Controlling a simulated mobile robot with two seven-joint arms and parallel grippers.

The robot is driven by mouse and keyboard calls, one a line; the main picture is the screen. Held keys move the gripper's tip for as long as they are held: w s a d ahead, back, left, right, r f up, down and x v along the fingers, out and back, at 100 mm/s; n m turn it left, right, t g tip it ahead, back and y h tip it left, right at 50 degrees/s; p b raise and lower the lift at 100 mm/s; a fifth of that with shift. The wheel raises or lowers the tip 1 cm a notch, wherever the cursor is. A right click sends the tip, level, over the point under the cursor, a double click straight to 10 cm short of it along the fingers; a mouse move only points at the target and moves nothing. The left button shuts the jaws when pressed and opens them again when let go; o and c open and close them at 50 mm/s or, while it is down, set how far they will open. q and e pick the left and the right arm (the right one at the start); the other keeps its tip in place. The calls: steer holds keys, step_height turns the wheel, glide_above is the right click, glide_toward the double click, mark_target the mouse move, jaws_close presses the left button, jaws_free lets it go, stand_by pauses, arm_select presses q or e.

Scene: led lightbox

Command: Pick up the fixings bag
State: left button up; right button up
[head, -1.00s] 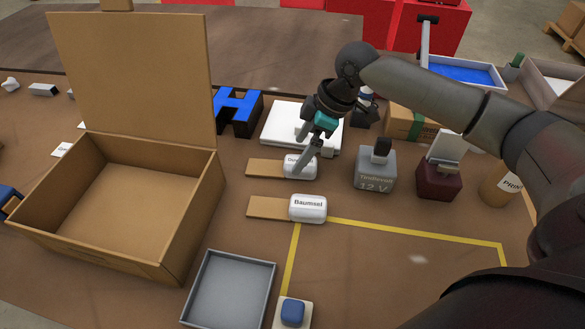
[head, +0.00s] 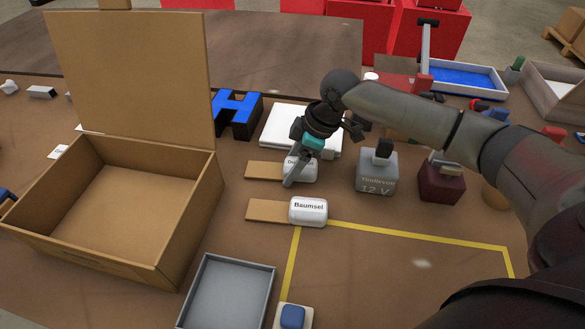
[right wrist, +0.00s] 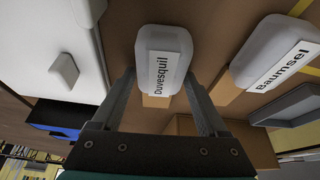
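A white rounded pack (head: 303,172) labelled "Duvesquil" lies on the table at the end of a brown strip. My right gripper (head: 293,176) is at this pack and partly hides it in the head view. In the right wrist view the gripper is open, and the pack (right wrist: 163,57) shows between and beyond its fingertips, not clearly touched. A similar white pack (head: 308,212) labelled "Baumsel" lies nearer, on its own brown strip. No label reads as fixings bag, so I cannot tell which pack it is. My left gripper is out of view.
An open cardboard box (head: 120,215) stands at the left and a grey tray (head: 230,290) at the front. A blue H-shaped block (head: 236,112) and a white case (head: 287,128) lie behind. A grey 12 V block (head: 377,173) stands right. The yellow-lined area is clear.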

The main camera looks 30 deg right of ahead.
jaws_close()
stand_by(0.4)
